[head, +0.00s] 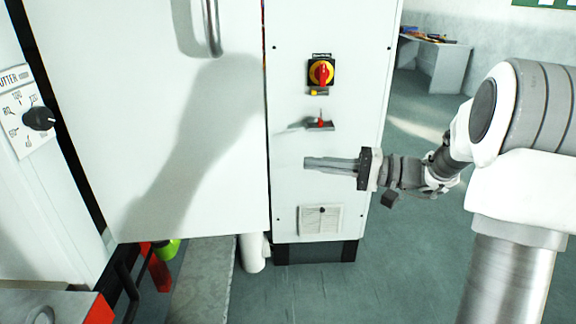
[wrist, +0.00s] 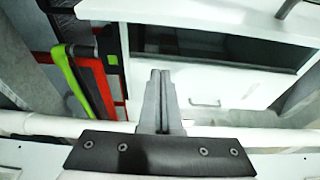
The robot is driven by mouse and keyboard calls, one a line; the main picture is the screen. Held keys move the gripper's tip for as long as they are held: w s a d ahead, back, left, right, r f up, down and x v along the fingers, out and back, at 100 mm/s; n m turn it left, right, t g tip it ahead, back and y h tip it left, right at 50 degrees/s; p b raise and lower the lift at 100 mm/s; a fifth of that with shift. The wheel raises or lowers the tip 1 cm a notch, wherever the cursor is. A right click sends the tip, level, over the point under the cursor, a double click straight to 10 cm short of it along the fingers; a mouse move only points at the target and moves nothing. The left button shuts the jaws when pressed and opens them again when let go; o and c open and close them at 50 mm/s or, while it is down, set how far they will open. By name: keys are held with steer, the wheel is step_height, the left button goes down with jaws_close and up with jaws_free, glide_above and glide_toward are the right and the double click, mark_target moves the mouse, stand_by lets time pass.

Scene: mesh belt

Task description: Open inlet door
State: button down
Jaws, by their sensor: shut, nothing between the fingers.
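A large white door (head: 110,95), which looks like the inlet door, fills the left half of the head view. It looks shut, and a metal bar handle (head: 213,28) is on it at the top edge of the view, cut off above. My gripper (head: 306,163) points left in front of the white control cabinet, right of the door and well below the handle. Its fingers are together and empty, touching no handle. In the wrist view the closed fingertips (wrist: 159,74) point up the picture. A piece of metal bar (wrist: 286,8) shows at that view's top right corner.
The cabinet (head: 290,205) carries a red and yellow rotary switch (head: 321,73) and a small red-tipped lever (head: 320,124). A black knob (head: 38,118) is on the panel at far left. Red and green parts (wrist: 85,80) lie below.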

steer(key=b+x, duration=0.1)
steer(key=x, duration=0.9)
steer(key=shift+s+d, duration=0.15)
steer(key=shift+s, duration=0.95)
steer(key=shift+s+d, duration=0.1)
steer(key=shift+s, duration=1)
steer(key=shift+f, duration=0.1)
